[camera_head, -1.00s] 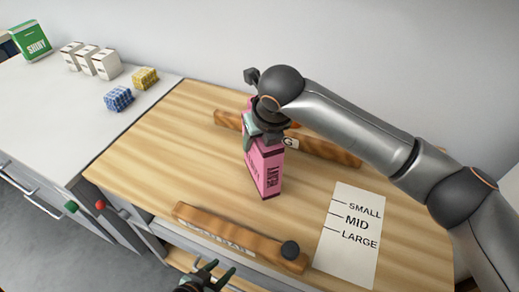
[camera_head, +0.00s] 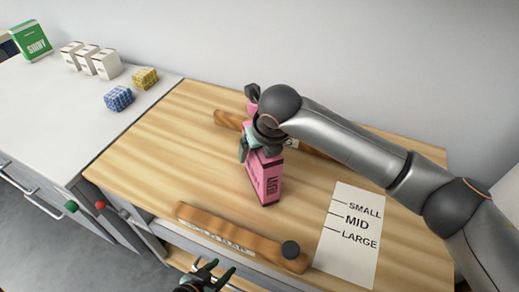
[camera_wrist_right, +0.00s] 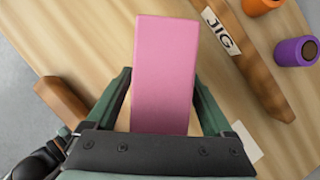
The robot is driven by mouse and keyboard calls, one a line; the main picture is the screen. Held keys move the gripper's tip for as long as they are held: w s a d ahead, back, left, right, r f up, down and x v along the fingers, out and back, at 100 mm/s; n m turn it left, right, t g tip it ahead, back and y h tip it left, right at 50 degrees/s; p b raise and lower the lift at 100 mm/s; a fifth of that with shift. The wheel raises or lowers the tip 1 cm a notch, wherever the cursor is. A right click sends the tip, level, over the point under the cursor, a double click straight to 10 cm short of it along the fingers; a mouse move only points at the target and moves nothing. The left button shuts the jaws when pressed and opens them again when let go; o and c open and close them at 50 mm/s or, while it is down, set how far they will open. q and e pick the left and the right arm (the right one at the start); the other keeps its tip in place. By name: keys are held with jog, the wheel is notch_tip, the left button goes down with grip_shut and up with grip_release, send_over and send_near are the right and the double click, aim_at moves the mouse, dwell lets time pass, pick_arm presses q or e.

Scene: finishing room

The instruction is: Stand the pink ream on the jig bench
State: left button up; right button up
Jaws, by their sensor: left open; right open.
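The pink ream (camera_head: 266,180) stands upright on the wooden jig bench (camera_head: 150,150), between two brown wooden bars. My right gripper (camera_head: 258,142) is at its upper part, partly hiding it. In the right wrist view the ream (camera_wrist_right: 164,75) lies between the two green fingers of the right gripper (camera_wrist_right: 163,100), which are open with one on each side. I cannot tell whether either finger touches it. My left gripper (camera_head: 212,275) is open and empty at the bottom of the head view, in front of the bench.
The front bar (camera_head: 225,232) carries a dark knob. The rear bar (camera_wrist_right: 250,55) is labelled JIG, with orange and purple rolls (camera_wrist_right: 296,51) beyond. A SMALL/MID/LARGE sheet (camera_head: 350,225) lies right. A white counter (camera_head: 50,115) at left holds several boxes and a green SHINY pack (camera_head: 32,40).

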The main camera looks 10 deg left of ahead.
jog(key=shift+r, duration=0.15)
jog(key=p+v, duration=0.1)
jog(key=v, duration=1.1)
